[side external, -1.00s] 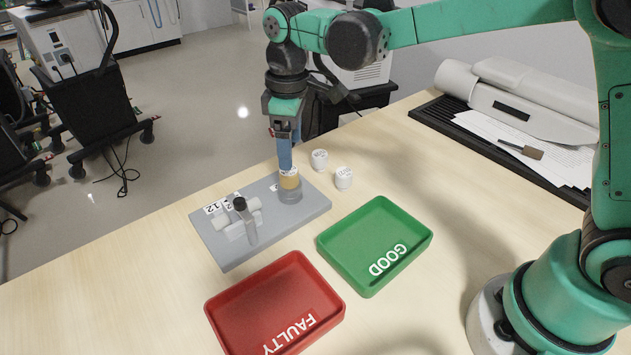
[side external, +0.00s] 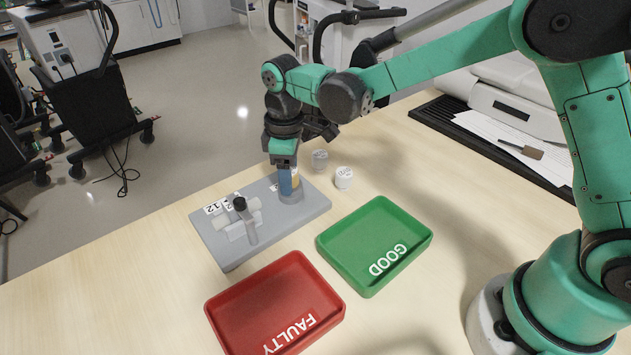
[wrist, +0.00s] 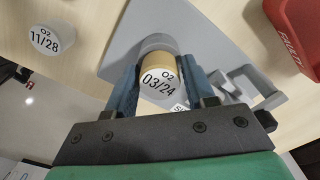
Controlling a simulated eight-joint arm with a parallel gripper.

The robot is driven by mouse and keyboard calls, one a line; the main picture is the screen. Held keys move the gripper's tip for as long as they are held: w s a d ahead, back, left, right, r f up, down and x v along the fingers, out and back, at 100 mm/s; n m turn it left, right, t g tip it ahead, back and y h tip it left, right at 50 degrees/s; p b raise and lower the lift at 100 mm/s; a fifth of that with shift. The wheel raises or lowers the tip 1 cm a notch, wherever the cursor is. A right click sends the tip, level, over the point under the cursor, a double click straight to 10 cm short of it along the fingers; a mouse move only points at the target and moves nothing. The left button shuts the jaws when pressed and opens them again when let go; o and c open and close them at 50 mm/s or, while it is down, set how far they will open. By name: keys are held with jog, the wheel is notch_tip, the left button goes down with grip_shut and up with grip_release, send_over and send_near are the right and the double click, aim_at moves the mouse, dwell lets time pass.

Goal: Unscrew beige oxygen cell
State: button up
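The beige oxygen cell (side external: 296,181) stands upright in a round grey socket (side external: 291,196) on the grey plate (side external: 236,252). In the wrist view the cell (wrist: 158,66) carries a white label reading O2 03/24. My gripper (side external: 291,184) is down at the cell, with its blue fingers on either side of it. In the wrist view the fingers of my gripper (wrist: 161,88) flank the cell very closely. I cannot tell whether they press on it. In the side view a finger hides part of the cell.
A grey clamp-like fixture (side external: 243,222) is on the plate's left. The green GOOD tray (side external: 325,246) and red FAULTY tray (side external: 212,312) lie in front, their floors clear.

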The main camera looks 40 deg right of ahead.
grip_shut()
jog(key=shift+c, duration=1.4)
grip_release()
grip_shut()
jog(key=n, duration=0.6)
jog(key=n, duration=0.6)
jog(key=shift+r, duration=0.1)
jog(key=o, duration=0.6)
grip_release()
